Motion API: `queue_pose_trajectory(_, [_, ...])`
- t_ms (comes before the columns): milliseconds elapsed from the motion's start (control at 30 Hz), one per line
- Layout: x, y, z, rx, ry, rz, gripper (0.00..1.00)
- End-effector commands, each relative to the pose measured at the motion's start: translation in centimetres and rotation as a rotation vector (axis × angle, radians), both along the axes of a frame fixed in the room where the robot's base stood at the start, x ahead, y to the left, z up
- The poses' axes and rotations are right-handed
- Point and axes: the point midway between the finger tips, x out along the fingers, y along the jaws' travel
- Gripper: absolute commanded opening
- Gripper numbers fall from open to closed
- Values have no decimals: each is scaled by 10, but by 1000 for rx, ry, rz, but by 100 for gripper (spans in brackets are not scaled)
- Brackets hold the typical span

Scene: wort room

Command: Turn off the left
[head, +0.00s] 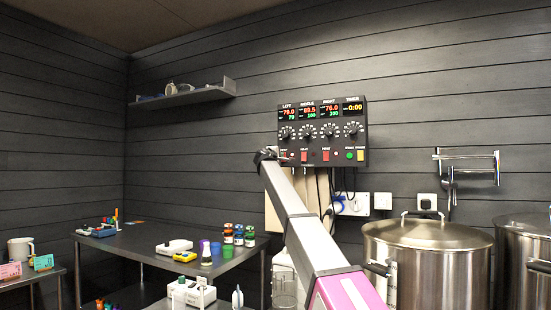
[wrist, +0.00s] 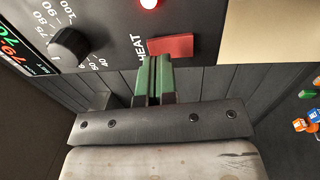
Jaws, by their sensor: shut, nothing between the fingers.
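The control panel (head: 322,132) is on the back wall, with displays and knobs marked left, middle, right and timer. The left display (head: 288,113) is lit, at the panel's left end. In the wrist view, a red heat switch (wrist: 171,47) lies beside a lit red lamp (wrist: 150,3) and the left knob (wrist: 68,45). My gripper (wrist: 153,68) is shut and empty, its green fingertips right at the switch's edge; I cannot tell whether they touch it. In the head view my gripper (head: 281,157) is at the panel's lower left, largely covering the left switch.
The middle switch (head: 304,156) and right switch (head: 326,155) sit close to the right of my gripper. Cables and sockets (head: 352,204) are below the panel. A steel pot (head: 425,250) stands right of my arm. A dark table (head: 135,243) with bottles is at left.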

Motion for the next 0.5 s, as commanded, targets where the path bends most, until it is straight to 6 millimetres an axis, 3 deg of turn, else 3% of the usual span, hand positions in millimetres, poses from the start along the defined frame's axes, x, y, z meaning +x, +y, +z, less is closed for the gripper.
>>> queue_pose_trajectory(133, [10,-3,1,0,0,0,0])
queue_pose_trajectory(500, [11,-4,1,0,0,1,0])
